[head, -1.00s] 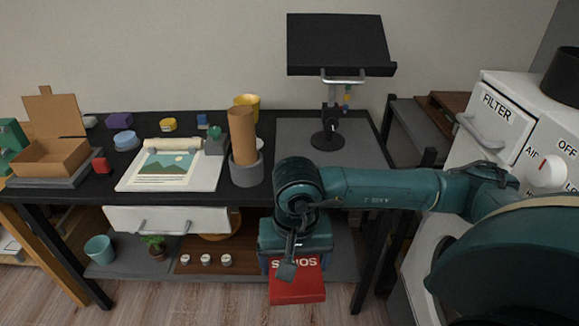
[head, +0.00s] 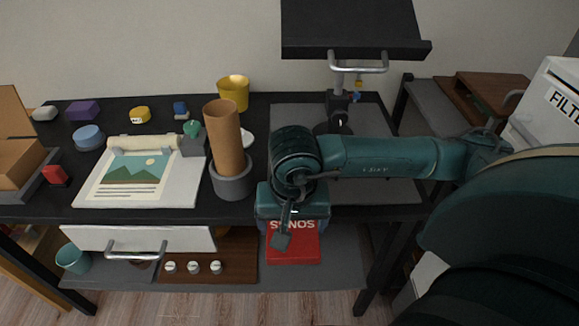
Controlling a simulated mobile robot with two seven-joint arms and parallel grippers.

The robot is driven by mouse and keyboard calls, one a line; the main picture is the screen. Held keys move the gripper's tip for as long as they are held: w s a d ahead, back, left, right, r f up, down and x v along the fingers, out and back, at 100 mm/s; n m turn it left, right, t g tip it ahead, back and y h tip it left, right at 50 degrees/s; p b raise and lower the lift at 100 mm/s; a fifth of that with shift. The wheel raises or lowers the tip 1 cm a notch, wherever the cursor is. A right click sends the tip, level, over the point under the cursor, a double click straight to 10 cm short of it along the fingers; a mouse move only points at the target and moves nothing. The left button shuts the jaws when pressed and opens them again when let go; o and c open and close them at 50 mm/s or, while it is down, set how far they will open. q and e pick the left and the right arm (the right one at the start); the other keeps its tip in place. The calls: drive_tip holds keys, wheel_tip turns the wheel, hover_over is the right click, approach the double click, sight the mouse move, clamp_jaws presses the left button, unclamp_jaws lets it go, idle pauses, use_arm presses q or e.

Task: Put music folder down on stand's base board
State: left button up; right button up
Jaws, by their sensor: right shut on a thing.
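The red music folder (head: 292,247) hangs below my right gripper (head: 293,226), in front of the table's front edge. Its white lettering is partly covered by the gripper. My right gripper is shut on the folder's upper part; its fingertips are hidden. The black music stand (head: 352,28) stands at the back right of the table, with a silver handle under its desk. Its grey base board (head: 395,190) lies on the tabletop, partly hidden behind my right arm. The folder is apart from the board, lower and nearer to me. My left gripper is not in view.
A brown tube in a grey holder (head: 232,182) stands just left of my right gripper. A yellow cup (head: 233,91) is behind it, and a landscape picture (head: 137,178) lies further left. A lower shelf (head: 330,265) runs beneath the table. A white cabinet (head: 550,100) stands at right.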

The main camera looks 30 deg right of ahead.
drive_tip(key=w+d, duration=0.3)
drive_tip(key=w, duration=0.2)
drive_tip(key=w+d+p, duration=0.1)
drive_tip(key=w+d, duration=0.2)
drive_tip(key=w, duration=0.2)
drive_tip(key=w+d+p, duration=0.1)
drive_tip(key=w+d, duration=0.2)
drive_tip(key=w, duration=0.2)
drive_tip(key=shift+d, duration=0.15)
wheel_tip(320, 180, down, 3)
drive_tip(key=shift+f+p, duration=0.15)
drive_tip(key=shift+p, duration=0.2)
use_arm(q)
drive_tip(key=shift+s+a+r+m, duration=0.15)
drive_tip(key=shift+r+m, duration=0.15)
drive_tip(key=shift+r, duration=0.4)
use_arm(e)
drive_tip(key=shift+w, duration=0.1)
drive_tip(key=shift+f, duration=0.1)
drive_tip(key=shift+f, duration=0.15)
drive_tip(key=o, duration=0.9)
